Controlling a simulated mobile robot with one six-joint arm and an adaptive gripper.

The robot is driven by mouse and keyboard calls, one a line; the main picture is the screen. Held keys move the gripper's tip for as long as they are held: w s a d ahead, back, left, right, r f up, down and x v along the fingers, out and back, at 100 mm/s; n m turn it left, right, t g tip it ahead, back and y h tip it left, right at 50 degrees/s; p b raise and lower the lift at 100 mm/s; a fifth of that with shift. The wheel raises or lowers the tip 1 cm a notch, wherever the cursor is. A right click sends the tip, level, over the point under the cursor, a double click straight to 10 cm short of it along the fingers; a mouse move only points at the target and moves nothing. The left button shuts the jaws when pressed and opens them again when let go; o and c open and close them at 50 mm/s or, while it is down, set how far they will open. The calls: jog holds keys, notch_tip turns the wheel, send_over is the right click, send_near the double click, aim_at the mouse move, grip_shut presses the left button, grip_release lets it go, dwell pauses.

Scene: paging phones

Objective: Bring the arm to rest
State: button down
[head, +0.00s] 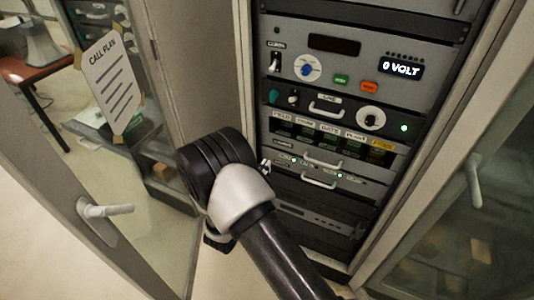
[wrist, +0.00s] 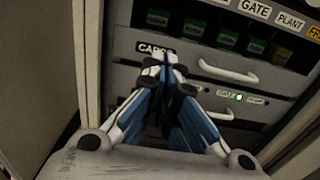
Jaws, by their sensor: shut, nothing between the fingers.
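My gripper (wrist: 165,70) is shut and empty in the wrist view, its fingertips together in front of a grey drawer panel with a label partly hidden behind them. I cannot tell whether the tips touch the panel. In the head view my arm (head: 245,195) reaches up from the bottom and bends in front of the rack's left side. Most of my gripper is hidden behind the arm there; only a small part (head: 265,166) shows at the rack's edge.
The rack (head: 345,100) stands in an open cabinet, with handles, knobs and a "0 VOLT" display (head: 401,67). A glass door (head: 110,150) with a call plan sheet (head: 110,82) stands open at left. Another glass door (head: 455,200) is at right. Clear floor shows at lower left.

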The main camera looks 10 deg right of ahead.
jog(key=shift+s, duration=0.15)
jog(key=s+d+r+m+g+h, duration=0.4)
jog(key=s+d+r+m+g, duration=0.25)
jog(key=d+r+m, duration=0.4)
jog(key=s+d+r+m+g+y, duration=0.1)
jog(key=s+d+r+m+g, duration=0.55)
jog(key=s, duration=0.35)
jog(key=s+a+r+m+g+y, duration=0.2)
jog(key=s+m+y, duration=0.4)
jog(key=s, duration=0.6)
jog(key=s+a+r+m+t+y, duration=0.2)
jog(key=s+a+m+t+y, duration=0.2)
jog(key=a, duration=0.5)
jog(key=s+m+y, duration=0.1)
jog(key=m+y, duration=0.1)
jog(key=y, duration=0.1)
jog(key=shift+s+a+r+t, duration=0.25)
jog(key=shift+s+r+t, duration=0.05)
jog(key=shift+r+t, duration=0.1)
